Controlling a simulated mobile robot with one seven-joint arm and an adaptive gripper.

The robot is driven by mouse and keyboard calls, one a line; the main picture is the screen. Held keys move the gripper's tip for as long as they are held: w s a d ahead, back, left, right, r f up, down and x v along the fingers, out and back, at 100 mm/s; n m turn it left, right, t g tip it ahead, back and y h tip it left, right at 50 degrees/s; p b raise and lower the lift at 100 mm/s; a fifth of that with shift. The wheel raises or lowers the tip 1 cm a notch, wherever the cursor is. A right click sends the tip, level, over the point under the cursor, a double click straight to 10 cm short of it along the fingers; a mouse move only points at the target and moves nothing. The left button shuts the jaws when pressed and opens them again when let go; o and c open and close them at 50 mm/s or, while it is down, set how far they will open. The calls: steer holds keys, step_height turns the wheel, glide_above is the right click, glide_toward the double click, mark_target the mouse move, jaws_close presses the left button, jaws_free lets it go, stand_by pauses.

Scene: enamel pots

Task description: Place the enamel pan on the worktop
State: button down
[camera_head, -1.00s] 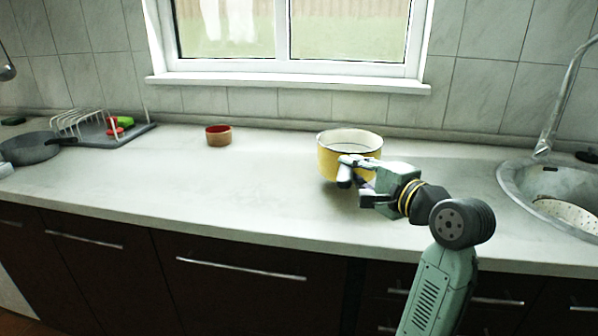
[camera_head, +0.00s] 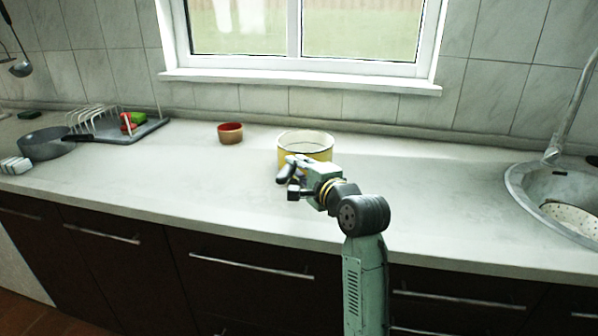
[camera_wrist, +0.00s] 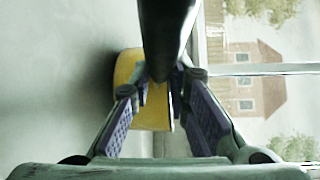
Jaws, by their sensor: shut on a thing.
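The enamel pan (camera_head: 306,139) is yellow outside with a pale inside and a dark rim. It is at the back of the pale worktop (camera_head: 215,185), right of the small red-brown bowl, and looks upright. My gripper (camera_head: 296,166) is at its near side and shut on it. In the wrist view, the yellow pan wall (camera_wrist: 128,68) shows between and beyond the two fingers (camera_wrist: 161,88). A dark, rounded bar covers the upper middle there. My gripper hides the pan's lower front, so I cannot tell whether its base touches the worktop.
The red-brown bowl (camera_head: 230,133) stands left of the pan. A grey frying pan (camera_head: 45,145) and a dish rack (camera_head: 148,130) are at the far left. The sink (camera_head: 560,185) is at the right. The worktop between pan and sink is clear.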

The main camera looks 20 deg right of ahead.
steer(key=shift+d+f, duration=0.1)
steer(key=shift+f, duration=0.65)
steer(key=c, duration=1.5)
jaws_free()
steer(key=shift+f, duration=0.1)
steer(key=shift+c, duration=0.2)
steer(key=shift+s, duration=0.15)
steer(key=s, duration=0.4)
steer(key=s+d+r+b, duration=0.1)
steer(key=s, duration=0.2)
steer(key=s+b, duration=0.1)
steer(key=s, duration=0.3)
steer(key=shift+s+d+r, duration=0.15)
steer(key=shift+s, duration=0.2)
